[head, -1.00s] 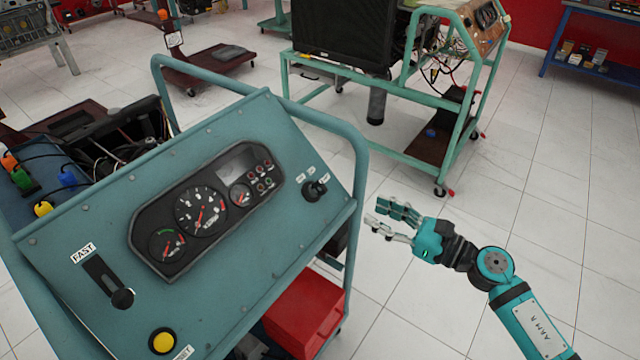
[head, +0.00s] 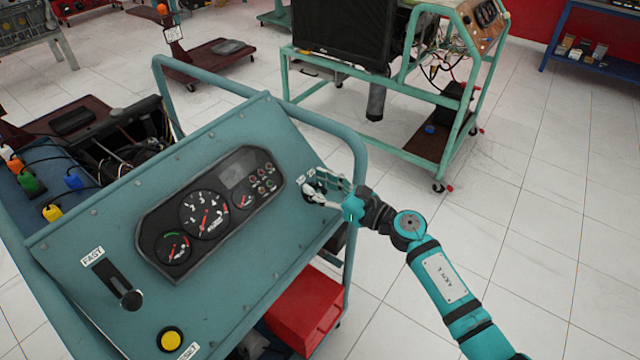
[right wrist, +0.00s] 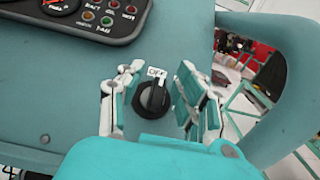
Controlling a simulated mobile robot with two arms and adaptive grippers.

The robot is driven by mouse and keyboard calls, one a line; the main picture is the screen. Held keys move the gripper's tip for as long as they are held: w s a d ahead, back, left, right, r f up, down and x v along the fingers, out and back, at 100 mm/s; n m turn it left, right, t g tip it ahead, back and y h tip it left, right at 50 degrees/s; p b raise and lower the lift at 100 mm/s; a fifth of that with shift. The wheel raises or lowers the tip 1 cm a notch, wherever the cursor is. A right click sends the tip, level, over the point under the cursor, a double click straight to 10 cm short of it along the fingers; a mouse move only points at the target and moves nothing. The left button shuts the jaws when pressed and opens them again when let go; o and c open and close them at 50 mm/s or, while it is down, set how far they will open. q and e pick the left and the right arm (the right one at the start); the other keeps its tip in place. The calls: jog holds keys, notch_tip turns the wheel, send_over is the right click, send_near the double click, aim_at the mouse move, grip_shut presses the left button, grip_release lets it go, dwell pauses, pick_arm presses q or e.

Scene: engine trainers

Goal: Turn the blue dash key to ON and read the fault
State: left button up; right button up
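The dash key is a dark round switch with a raised grip (right wrist: 153,98) on the teal panel (head: 255,265), right of the gauges; it looks black, not blue. An "OFF" label (right wrist: 156,72) shows just above it in the right wrist view. My right gripper (head: 318,188) is at the key; in the wrist view its open fingers (right wrist: 155,100) stand on both sides of the key, with gaps left and right. In the head view the fingers hide most of the key. The gauge cluster (head: 205,212) has a display and several small lamps. My left gripper is not in view.
A slider marked FAST (head: 118,285) and a yellow button (head: 170,340) sit low on the panel. A teal tube frame (head: 358,165) edges the panel's right side. A red box (head: 303,310) is below. Another engine stand (head: 400,90) is behind; floor at right is clear.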

jog(key=shift+c, duration=0.3)
grip_shut()
jog(key=shift+r+m+p, duration=0.1)
jog(key=shift+m+p, duration=0.4)
jog(key=shift+p, duration=0.1)
jog(key=m+t+h+p, duration=0.2)
jog(key=m+h+p, duration=0.1)
jog(key=m+p, duration=0.1)
jog(key=m+t+h+p, duration=0.2)
jog(key=m+h+p, duration=0.1)
jog(key=m+p, duration=0.1)
jog(key=shift+w+d+r+p, duration=0.1)
jog(key=shift+p, duration=0.2)
jog(key=shift+d+f+m+t+h+p, duration=0.1)
jog(key=shift+f+m+t+h+p, duration=0.05)
jog(key=shift+m+h+p, duration=0.55)
jog(key=shift+f+m+t+h+p, duration=0.15)
jog(key=shift+m+h+p, duration=0.4)
jog(key=shift+m, duration=0.25)
